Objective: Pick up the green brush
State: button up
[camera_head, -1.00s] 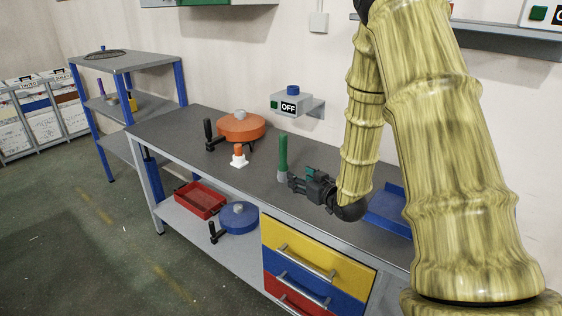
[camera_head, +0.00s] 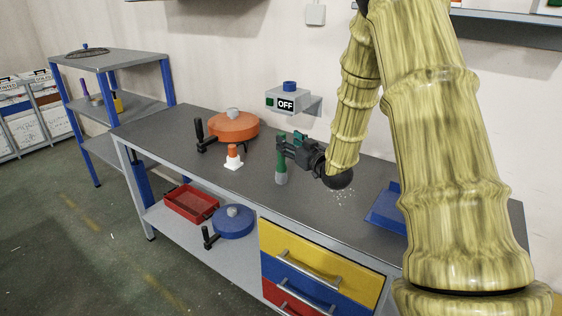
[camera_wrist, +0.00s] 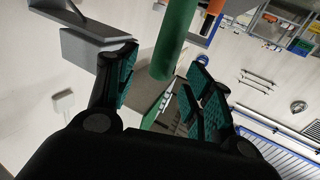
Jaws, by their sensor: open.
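The green brush (camera_head: 281,163) stands upright on the grey workbench, its grey end down and its green handle up. My gripper (camera_head: 283,148) is at the height of the handle, coming from the right, and hides part of it in the head view. In the wrist view the green brush (camera_wrist: 175,38) passes between the two open sets of teal-padded fingers (camera_wrist: 160,88), slightly ahead of them. I cannot tell whether any finger touches it.
An orange-white cone (camera_head: 233,158) and an orange round device with a black crank (camera_head: 233,127) stand left of the brush. A blue tray (camera_head: 388,208) lies to the right on the workbench (camera_head: 250,188).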

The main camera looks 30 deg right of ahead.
jog(key=shift+w+a+f+p, duration=0.1)
jog(key=shift+w+f+p, duration=0.1)
jog(key=shift+w, duration=0.6)
jog(key=shift+w+f+p, duration=0.1)
jog(key=shift+w+p, duration=0.05)
jog(key=shift+w, duration=0.7)
jog(key=shift+w+a+f+p, duration=0.1)
jog(key=shift+w+p, duration=0.1)
jog(key=shift+w, duration=0.6)
jog(key=c, duration=1.1)
